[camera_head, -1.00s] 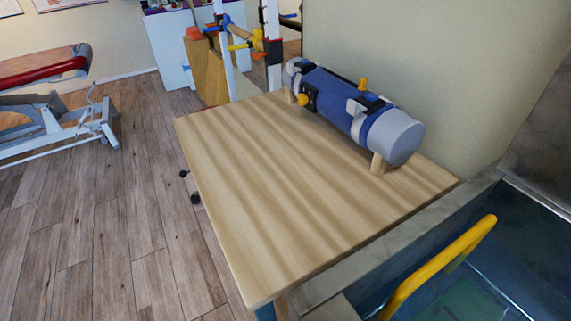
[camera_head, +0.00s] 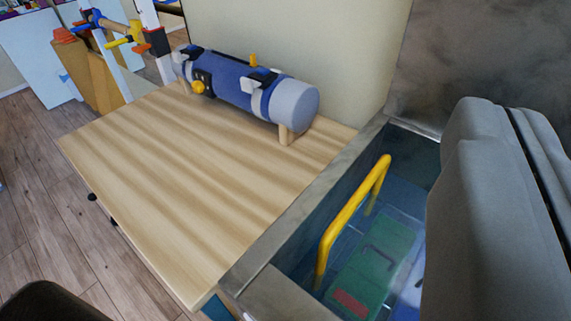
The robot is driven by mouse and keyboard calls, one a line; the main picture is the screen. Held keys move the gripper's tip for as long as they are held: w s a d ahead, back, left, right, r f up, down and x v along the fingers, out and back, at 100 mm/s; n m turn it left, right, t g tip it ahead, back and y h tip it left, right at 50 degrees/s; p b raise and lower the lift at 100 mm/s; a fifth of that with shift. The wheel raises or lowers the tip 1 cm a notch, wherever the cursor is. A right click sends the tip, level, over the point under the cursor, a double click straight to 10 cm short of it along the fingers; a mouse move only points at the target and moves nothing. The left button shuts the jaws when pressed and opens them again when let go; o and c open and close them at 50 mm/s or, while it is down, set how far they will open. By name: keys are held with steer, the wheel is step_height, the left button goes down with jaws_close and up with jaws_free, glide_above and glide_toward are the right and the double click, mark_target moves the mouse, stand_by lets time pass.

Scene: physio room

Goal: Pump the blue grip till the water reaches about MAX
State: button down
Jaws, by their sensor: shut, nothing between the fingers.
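I make out no blue grip and no MAX mark in this view. A blue cylinder (camera_head: 235,85) with a pale grey end cap, dark clips and yellow knobs lies on short wooden legs at the back of a wooden table (camera_head: 190,185). Right of the table is a sunken blue-walled basin (camera_head: 400,200) with a yellow handrail (camera_head: 345,215). A green panel with a red patch shows low inside it; I cannot tell the water level. My gripper does not show.
A large grey rounded body (camera_head: 480,220) fills the right side and hides part of the basin. A dark rounded shape (camera_head: 50,305) shows at the bottom left corner. A rack with coloured bars (camera_head: 115,35) stands at the back left. Wood floor is clear at left.

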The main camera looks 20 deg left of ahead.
steer(key=w+d+r+m+g+h, duration=0.1)
steer(key=w+d+r+g+h, duration=0.15)
steer(key=w+d, duration=0.6)
steer(key=w+d+r+m+g+h, duration=0.1)
steer(key=w+d+r+m+g, duration=0.25)
steer(key=d, duration=0.75)
steer(key=w+d+g, duration=0.1)
steer(key=d, duration=1.1)
steer(key=w+d+r+n+g+y, duration=0.1)
steer(key=w+d, duration=0.1)
steer(key=d, duration=1)
steer(key=shift+r+g, duration=0.25)
steer(key=shift+g, duration=0.15)
steer(key=shift+f+n, duration=0.1)
steer(key=shift+n, duration=0.15)
steer(key=x, duration=1)
steer(key=shift+w, duration=0.1)
step_height(320, 180, down, 2)
steer(key=shift+f, duration=0.9)
